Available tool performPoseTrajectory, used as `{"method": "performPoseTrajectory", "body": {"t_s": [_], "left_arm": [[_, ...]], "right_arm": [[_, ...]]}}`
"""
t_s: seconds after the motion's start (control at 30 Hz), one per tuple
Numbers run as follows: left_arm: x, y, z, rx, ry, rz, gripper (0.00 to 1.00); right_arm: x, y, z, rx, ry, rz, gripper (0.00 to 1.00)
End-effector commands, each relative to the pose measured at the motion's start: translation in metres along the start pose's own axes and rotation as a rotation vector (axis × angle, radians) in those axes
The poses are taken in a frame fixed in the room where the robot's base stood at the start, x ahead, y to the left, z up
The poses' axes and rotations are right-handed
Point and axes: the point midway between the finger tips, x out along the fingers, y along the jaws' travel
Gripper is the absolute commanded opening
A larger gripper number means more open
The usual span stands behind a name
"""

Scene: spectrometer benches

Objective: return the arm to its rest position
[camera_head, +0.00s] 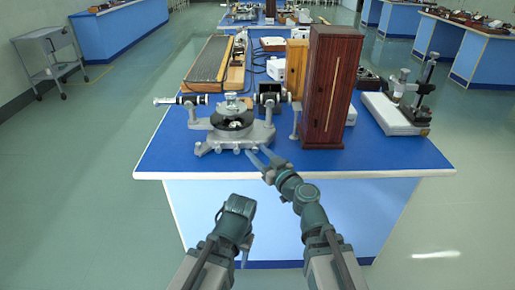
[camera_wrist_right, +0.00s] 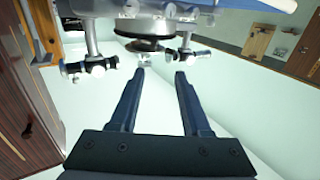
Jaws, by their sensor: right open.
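My right gripper (camera_head: 262,160) is at the front edge of the blue-topped bench, just in front of the spectrometer (camera_head: 233,122). Its two fingers are apart and empty; they also show open in the right wrist view (camera_wrist_right: 160,73), with the spectrometer (camera_wrist_right: 148,28) beyond their tips. I cannot tell from the head view whether the fingers touch the spectrometer's base. My left arm (camera_head: 232,222) is folded low in front of the bench, and its fingers cannot be made out.
A tall dark wooden box (camera_head: 329,90) stands right of the spectrometer. A white-based microscope (camera_head: 398,112) is at the bench's right. A long grooved apparatus (camera_head: 212,60) lies behind. A metal trolley (camera_head: 48,58) stands far left. The floor left of the bench is clear.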

Motion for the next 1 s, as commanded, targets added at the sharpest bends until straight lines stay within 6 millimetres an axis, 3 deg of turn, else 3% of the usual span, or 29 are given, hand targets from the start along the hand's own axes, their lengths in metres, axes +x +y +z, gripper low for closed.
{"method": "performPoseTrajectory", "body": {"t_s": [0.17, 0.27, 0.37, 0.47, 0.6, 0.7, 0.8, 1.0], "left_arm": [[0.0, 0.0, 0.0, 0.0, 0.0, 0.0, 0.5], [0.0, 0.0, 0.0, 0.0, 0.0, 0.0, 0.5], [0.0, 0.0, 0.0, 0.0, 0.0, 0.0, 0.5], [0.0, 0.0, 0.0, 0.0, 0.0, 0.0, 0.5], [0.0, 0.0, 0.0, 0.0, 0.0, 0.0, 0.5], [0.0, 0.0, 0.0, 0.0, 0.0, 0.0, 0.5], [0.0, 0.0, 0.0, 0.0, 0.0, 0.0, 0.5], [0.0, 0.0, 0.0, 0.0, 0.0, 0.0, 0.5]], "right_arm": [[0.0, -0.002, 0.002, 0.002, -0.008, -0.012, 0.47], [-0.001, -0.011, 0.013, 0.01, -0.057, -0.066, 0.47], [-0.008, -0.024, 0.039, 0.039, -0.182, -0.153, 0.47], [-0.025, -0.033, 0.08, 0.089, -0.388, -0.219, 0.47], [-0.066, -0.025, 0.141, 0.182, -0.731, -0.192, 0.47], [-0.102, -0.01, 0.175, 0.247, -0.955, -0.099, 0.47], [-0.136, 0.008, 0.197, 0.301, -1.133, 0.026, 0.47], [-0.199, 0.044, 0.217, 0.387, -1.393, 0.323, 0.47]]}}
